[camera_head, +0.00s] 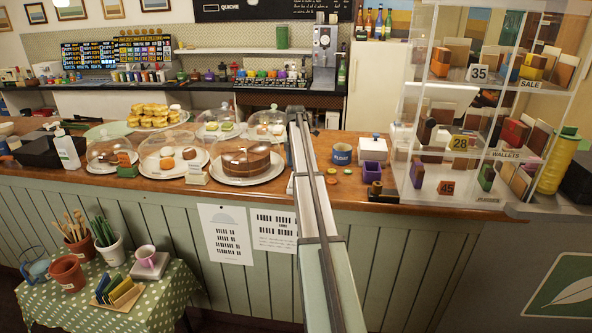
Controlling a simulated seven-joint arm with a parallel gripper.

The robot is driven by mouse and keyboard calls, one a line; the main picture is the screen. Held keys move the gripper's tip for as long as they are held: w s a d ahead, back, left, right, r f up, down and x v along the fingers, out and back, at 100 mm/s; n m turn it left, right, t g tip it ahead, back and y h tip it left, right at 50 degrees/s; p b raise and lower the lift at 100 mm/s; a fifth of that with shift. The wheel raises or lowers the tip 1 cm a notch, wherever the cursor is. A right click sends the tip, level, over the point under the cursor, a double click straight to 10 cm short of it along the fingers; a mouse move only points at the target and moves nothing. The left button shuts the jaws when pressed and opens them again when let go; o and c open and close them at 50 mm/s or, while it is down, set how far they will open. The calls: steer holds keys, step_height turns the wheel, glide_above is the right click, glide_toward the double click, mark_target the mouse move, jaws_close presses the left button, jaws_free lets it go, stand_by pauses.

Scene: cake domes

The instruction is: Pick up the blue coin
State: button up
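I cannot make out a blue coin. A few small round coin-like discs lie on the wooden counter just right of my arm: an orange one (331,180), a greenish one (332,170) and another orange-brown one (347,171). My arm reaches up the middle of the picture and over the counter, left of these discs. It covers part of the counter and the right side of the dome with the brown cake. My gripper cannot be made out at the arm's far end, so its opening and anything in it are hidden.
A blue mug (341,155), a white lidded box (373,149) and a purple pot (372,171) stand right of my arm. Glass domes, including one over a brown cake (246,161), crowd the left. A clear display case (456,120) stands at right.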

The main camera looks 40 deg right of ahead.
steer(key=shift+f, duration=0.1)
steer(key=shift+c, duration=0.4)
steer(key=c, duration=1.1)
